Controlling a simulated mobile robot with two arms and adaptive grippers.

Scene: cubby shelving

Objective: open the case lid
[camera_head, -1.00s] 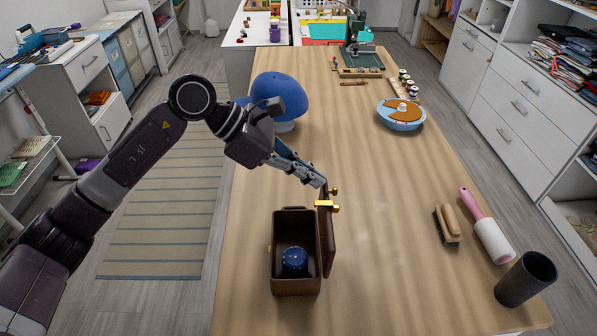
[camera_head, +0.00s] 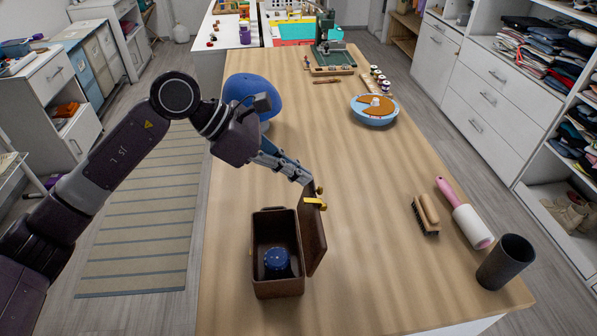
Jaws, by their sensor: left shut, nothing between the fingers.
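The brown case (camera_head: 277,289) stands near the front of the wooden table. Its lid (camera_head: 314,240) is open, swung to the right side and standing roughly upright, tilted a little outward. A brass clasp (camera_head: 314,203) shows at the lid's top edge. A round dark blue object (camera_head: 277,262) lies inside the case. My left gripper (camera_head: 309,181) is shut and empty, with its fingertips at the top of the lid near the clasp; I cannot tell whether they touch. My right gripper is not in view.
A blue cap (camera_head: 245,92) sits behind my left arm. A brush (camera_head: 427,214), a pink-handled lint roller (camera_head: 468,222) and a dark cup (camera_head: 505,262) stand or lie along the right edge. The table's middle, right of the lid, is clear.

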